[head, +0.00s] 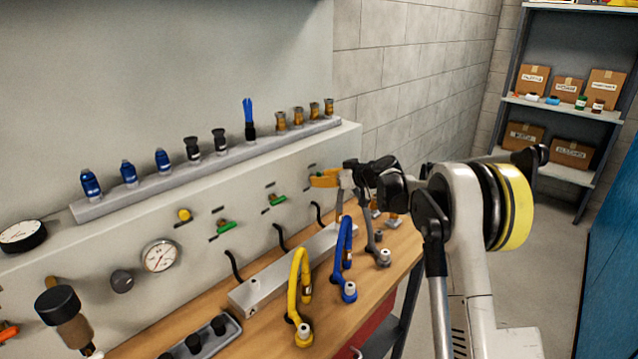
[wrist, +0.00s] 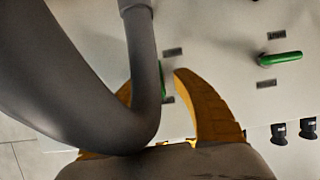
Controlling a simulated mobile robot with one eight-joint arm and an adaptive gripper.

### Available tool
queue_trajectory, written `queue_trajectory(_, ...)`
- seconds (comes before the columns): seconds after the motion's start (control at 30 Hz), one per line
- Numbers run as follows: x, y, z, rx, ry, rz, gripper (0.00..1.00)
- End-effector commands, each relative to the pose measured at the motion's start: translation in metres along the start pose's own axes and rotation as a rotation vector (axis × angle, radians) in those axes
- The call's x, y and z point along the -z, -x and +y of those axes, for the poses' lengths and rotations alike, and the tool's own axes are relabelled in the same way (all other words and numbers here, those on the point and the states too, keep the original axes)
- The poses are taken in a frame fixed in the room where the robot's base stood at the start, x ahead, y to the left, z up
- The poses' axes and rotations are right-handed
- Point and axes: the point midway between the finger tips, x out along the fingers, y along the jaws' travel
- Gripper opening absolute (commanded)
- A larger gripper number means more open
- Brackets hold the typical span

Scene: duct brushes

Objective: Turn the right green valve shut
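The right green valve (wrist: 163,80) is on the panel at the far right of the row. In the wrist view only a narrow green sliver of it shows beside a grey hose; its handle angle is hard to tell. My gripper (wrist: 154,82) has its orange fingers apart, one on each side of this valve. Whether they touch it I cannot tell. In the head view my gripper (head: 322,178) is at the panel and hides most of the valve. The middle green valve (head: 277,200) and left green valve (head: 225,226) stand clear; the middle one also shows in the wrist view (wrist: 281,58).
The grey hose (head: 371,232) rises close by my gripper and crosses the wrist view (wrist: 145,60) in front of a finger. Blue (head: 344,252) and yellow (head: 296,285) hoses stand on the bench to the left. A ledge of fittings (head: 215,160) runs above the valves.

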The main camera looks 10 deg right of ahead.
Motion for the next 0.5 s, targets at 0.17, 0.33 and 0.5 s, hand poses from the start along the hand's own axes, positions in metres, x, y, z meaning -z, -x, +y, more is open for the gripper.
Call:
queue_trajectory(0.17,-0.0002,-0.0122,-0.0001,0.0,-0.001,0.0,0.33)
queue_trajectory(0.33,0.0004,-0.013,0.0,0.0,-0.001,0.0,0.33)
queue_trajectory(0.5,0.0004,-0.0128,-0.0001,0.0,-0.001,0.0,0.11)
